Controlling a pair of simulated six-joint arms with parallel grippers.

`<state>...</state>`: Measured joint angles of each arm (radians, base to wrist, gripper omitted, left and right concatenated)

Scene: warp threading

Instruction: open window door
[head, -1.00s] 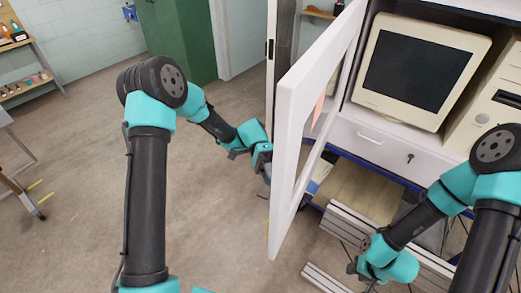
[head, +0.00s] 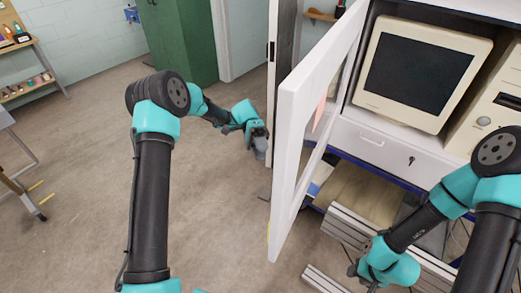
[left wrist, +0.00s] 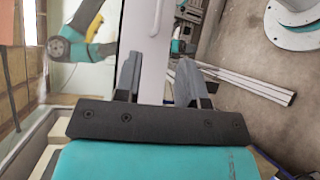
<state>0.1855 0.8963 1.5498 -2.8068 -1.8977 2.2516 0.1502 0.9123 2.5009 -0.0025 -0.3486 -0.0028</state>
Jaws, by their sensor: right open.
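The window door (head: 284,150) is a white frame around a clear pane. It stands swung open from the cabinet, jutting toward the viewer. My left gripper (head: 260,146) is beside the door's outer face, a little left of it in the head view. In the left wrist view, my left gripper (left wrist: 158,82) has its fingers wide apart, with the white door frame (left wrist: 146,35) showing between and beyond them. No grip on the door shows. My right gripper (head: 362,272) is low at the right, in front of the cabinet, open; its fingertips are small in view.
The cabinet holds a beige monitor (head: 418,65) and a computer case (head: 490,110) above a white drawer (head: 375,143). Metal profiles (head: 345,225) lie below, near my right arm. The floor (head: 215,225) left of the door is clear. A green locker (head: 180,40) stands behind.

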